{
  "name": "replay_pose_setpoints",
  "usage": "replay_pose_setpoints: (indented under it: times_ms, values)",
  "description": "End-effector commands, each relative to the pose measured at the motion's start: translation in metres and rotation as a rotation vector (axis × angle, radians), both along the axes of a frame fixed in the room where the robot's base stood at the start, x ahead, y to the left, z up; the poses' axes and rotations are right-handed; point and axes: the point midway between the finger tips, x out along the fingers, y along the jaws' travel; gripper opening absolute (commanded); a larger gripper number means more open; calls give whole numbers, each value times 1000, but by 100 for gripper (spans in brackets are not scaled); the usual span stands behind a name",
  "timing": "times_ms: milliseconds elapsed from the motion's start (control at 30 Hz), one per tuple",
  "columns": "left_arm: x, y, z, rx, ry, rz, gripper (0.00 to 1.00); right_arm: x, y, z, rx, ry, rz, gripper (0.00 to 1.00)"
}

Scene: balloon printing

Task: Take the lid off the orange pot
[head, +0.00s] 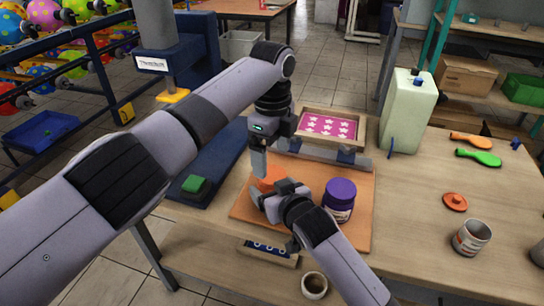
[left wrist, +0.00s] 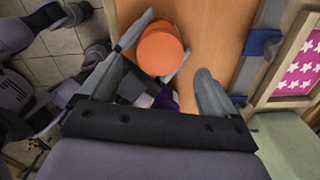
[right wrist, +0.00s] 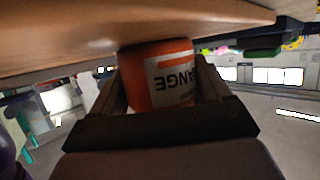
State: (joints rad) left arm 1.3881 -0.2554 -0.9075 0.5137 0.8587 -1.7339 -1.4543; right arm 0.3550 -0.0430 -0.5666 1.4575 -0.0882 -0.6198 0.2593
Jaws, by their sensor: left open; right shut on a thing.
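The orange pot (head: 272,178) stands on the orange-brown board (head: 360,215), partly hidden by both grippers in the head view. My right gripper (right wrist: 158,85) is shut on its labelled body; the pot shows upside down between the fingers in the right wrist view. The pot's round orange lid (left wrist: 160,50) faces up in the left wrist view. My left gripper (head: 258,165) is open, pointing down just above the pot. In its wrist view the lid lies toward the left finger, with a gap to the right finger (left wrist: 212,92).
A purple-lidded pot (head: 340,195) stands right of my right gripper. Behind is a framed pink star screen (head: 328,126). A loose orange lid (head: 455,201) and an open can (head: 471,237) are at the right. A small cup (head: 314,285) is at the front.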

Motion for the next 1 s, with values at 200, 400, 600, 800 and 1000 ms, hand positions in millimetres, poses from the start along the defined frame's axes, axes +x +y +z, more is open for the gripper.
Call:
replay_pose_setpoints:
  times_ms: [200,400,600,800,1000]
  values:
    - [1,0,13,2,-3,-199,90,0,0,-1,0,1,0,0]
    - [1,0,26,2,-3,-435,90,0,0,-1,0,1,0,0]
    - [0,0,31,1,0,-558,90,0,0,-1,0,1,0,0]
    - [0,0,10,0,3,-572,90,0,0,-1,0,1,1,0]
    - [-1,0,-22,0,3,-570,90,0,0,-1,0,1,1,0]
